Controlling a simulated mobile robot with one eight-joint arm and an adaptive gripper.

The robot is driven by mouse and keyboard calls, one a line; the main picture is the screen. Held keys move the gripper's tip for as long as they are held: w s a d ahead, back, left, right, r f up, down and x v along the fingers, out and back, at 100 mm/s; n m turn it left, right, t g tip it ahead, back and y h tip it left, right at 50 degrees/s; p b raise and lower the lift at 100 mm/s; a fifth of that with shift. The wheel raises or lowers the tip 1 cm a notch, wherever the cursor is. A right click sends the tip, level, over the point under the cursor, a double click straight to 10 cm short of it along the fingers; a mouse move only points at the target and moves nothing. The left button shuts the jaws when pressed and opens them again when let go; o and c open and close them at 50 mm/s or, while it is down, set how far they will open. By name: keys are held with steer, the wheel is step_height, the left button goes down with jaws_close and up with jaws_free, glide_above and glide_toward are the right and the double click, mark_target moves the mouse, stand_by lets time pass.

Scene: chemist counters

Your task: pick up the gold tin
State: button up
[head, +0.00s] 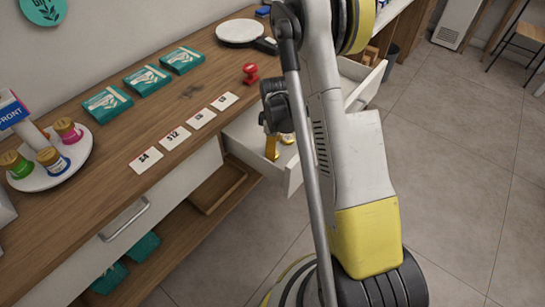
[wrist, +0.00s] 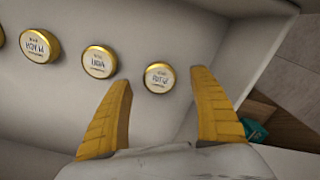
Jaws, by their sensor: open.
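The lettering is too small to read surely. My gripper (wrist: 162,82) is open, its two yellow fingers apart. The right tin appears between the fingertips, with no contact visible. In the head view my gripper (head: 278,147) is over the open drawer (head: 295,178), and my arm hides much of the drawer.
The wooden counter (head: 190,95) runs along the left. It holds teal packets (head: 146,80), white cards (head: 174,138), a red stamp (head: 250,73) and a round white tray (head: 62,172) with colored gold-topped jars. The drawer's walls surround the tins.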

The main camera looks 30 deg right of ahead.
step_height(320, 180, down, 3)
steer(key=shift+w+f+b, duration=0.1)
steer(key=shift+f+b, duration=0.05)
steer(key=shift+b, duration=0.4)
steer(key=shift+c, duration=0.2)
steer(key=c, duration=1.2)
steer(key=shift+o, duration=0.2)
